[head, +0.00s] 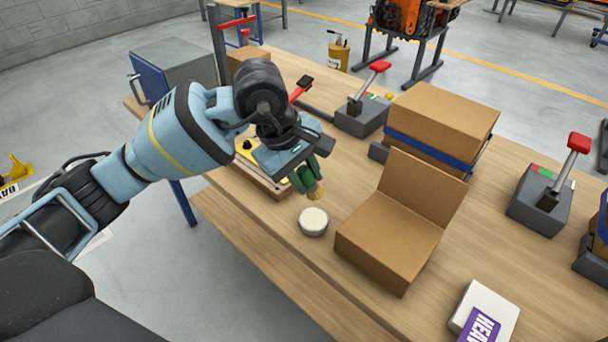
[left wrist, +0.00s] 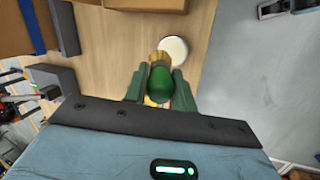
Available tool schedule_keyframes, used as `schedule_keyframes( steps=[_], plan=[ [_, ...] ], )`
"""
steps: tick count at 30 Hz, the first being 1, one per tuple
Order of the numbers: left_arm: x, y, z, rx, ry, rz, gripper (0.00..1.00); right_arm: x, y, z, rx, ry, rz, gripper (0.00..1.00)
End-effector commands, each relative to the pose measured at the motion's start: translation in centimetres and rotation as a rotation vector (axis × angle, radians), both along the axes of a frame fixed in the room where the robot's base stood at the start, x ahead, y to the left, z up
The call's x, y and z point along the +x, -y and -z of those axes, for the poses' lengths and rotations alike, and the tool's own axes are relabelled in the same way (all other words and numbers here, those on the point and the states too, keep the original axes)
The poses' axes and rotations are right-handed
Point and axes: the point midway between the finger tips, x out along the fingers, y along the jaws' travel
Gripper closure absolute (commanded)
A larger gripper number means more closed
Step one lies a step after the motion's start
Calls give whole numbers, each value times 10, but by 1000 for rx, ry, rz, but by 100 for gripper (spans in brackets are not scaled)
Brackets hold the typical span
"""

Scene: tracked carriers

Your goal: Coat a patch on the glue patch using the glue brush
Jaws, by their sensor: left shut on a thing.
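My left gripper (head: 302,178) is shut on the glue brush (head: 316,191), which has a green handle and yellowish bristles. The bristles point down toward the table, above and beside a round white pot or disc (head: 313,221). In the left wrist view the brush (left wrist: 162,86) sits between the green fingers, its bristles just short of the white round thing (left wrist: 173,51). I cannot tell whether they touch. I see no separate mark that is clearly a glue patch; the white round thing may be it. My right gripper is not in view.
An open cardboard box (head: 388,240) stands right of the white round thing. A larger carton (head: 440,118) is behind it. Lever boxes with red handles (head: 545,196) and a white-and-purple box (head: 485,313) are on the wooden table (head: 300,272). Its front left strip is clear.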

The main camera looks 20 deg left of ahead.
Motion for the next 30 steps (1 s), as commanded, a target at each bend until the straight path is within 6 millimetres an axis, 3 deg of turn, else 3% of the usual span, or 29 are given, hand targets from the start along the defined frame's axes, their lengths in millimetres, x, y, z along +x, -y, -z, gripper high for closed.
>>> schedule_keyframes(
  steps=[10,19,30],
  plan=[
    [-1,0,24,0,-4,0,96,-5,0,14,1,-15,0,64],
    [0,0,53,0,-2,1,96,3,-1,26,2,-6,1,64],
    [0,0,59,0,1,1,96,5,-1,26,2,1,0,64]
  ],
)
